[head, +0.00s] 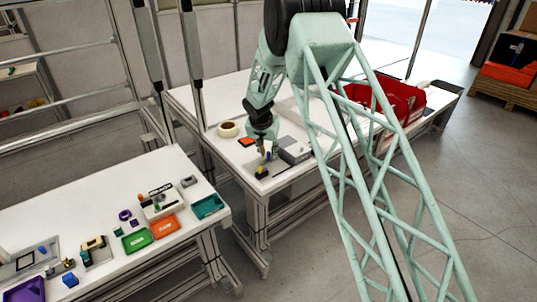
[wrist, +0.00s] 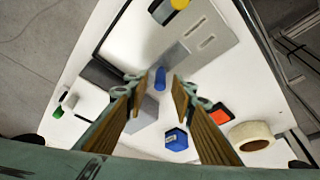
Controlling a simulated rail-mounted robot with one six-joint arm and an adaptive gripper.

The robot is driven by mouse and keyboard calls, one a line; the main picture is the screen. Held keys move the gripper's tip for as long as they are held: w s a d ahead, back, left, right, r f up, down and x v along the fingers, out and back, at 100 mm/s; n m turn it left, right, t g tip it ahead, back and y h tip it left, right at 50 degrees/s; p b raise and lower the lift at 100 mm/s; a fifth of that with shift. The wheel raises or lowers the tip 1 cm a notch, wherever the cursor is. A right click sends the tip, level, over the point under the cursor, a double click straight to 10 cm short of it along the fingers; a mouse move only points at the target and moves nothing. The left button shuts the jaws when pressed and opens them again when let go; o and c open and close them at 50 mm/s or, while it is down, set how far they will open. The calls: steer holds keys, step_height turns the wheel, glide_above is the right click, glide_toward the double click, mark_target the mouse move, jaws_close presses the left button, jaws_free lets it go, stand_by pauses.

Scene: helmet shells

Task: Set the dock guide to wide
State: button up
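A grey plate with two slots (wrist: 203,38) lies on the white table in the wrist view. A small blue upright knob (wrist: 160,78) stands by its lower left edge on a grey block, and may belong to the dock guide; no label or setting can be read. My gripper (wrist: 157,86) is open, its two fingers apart with the blue knob showing between their tips, not touching it. How far above the knob the tips are, I cannot tell. In the head view my gripper (head: 268,152) points down over the far table beside a grey box (head: 293,150).
A yellow knob (wrist: 179,4) shows at the plate's far end. A red bin (head: 395,100) stands at the right of the far table.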

steer(key=shift+w+f, duration=0.1)
steer(key=shift+f, duration=0.25)
jaws_close()
